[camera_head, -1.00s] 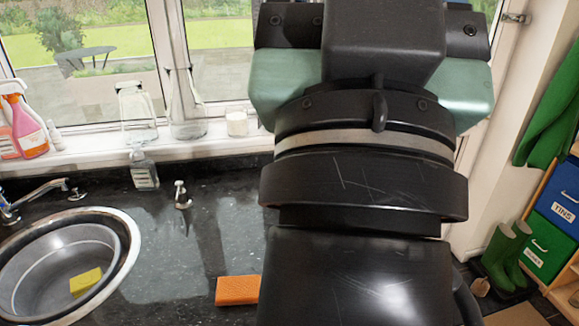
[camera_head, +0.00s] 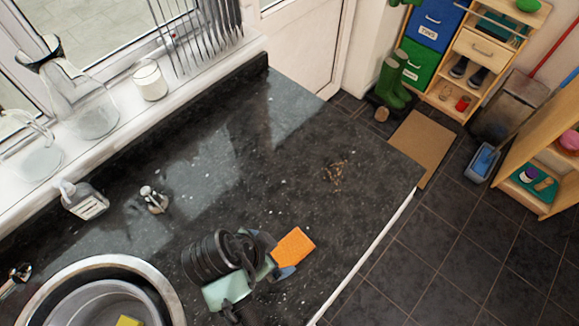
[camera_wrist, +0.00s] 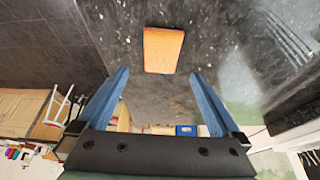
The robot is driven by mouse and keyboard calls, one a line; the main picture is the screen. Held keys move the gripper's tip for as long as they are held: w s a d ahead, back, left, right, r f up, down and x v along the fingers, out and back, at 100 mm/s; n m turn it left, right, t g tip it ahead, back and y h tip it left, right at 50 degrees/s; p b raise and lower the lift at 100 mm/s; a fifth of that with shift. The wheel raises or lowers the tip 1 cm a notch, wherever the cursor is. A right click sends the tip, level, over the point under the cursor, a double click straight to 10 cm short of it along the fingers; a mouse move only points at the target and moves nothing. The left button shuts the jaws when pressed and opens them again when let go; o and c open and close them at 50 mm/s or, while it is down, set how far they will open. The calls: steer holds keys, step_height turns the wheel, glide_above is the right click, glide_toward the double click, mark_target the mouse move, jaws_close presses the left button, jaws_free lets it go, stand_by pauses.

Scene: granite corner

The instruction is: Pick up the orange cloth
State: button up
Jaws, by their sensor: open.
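The orange cloth (camera_head: 294,246) is a flat, rectangular piece on the dark speckled granite worktop (camera_head: 270,170), near its front edge. My gripper (camera_head: 276,256) is right beside it on its left side, with a blue finger close to the cloth. The wrist view shows the cloth (camera_wrist: 164,50) just beyond the gap between the two spread blue fingers (camera_wrist: 160,74). The gripper is open and empty. I cannot tell its exact height above the worktop.
A round sink (camera_head: 165,290) with a grey bowl and a yellow sponge (camera_head: 128,321) is at lower left. Brown crumbs (camera_head: 336,173) lie right of centre. The worktop's middle is clear.

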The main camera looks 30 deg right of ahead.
mark_target(291, 249)
steer(key=x, duration=0.4)
steer(key=shift+s+d+f, duration=0.1)
steer(key=shift+d, duration=0.25)
steer(key=shift+w+p+x, duration=0.15)
steer(key=shift+p+x, duration=0.35)
steer(key=shift+x, duration=0.75)
steer(key=shift+w+p+x, duration=0.15)
steer(key=shift+p+x, duration=0.35)
steer(key=shift+x, duration=0.8)
steer(key=shift+d+f, duration=0.2)
steer(key=shift+f, duration=0.2)
steer(key=shift+f, duration=0.2)
steer(key=c, duration=1.1)
steer(key=shift+c, duration=0.2)
steer(key=shift+r, duration=0.15)
step_height(291, 249, up, 10)
steer(key=b, duration=0.1)
steer(key=shift+r, duration=0.1)
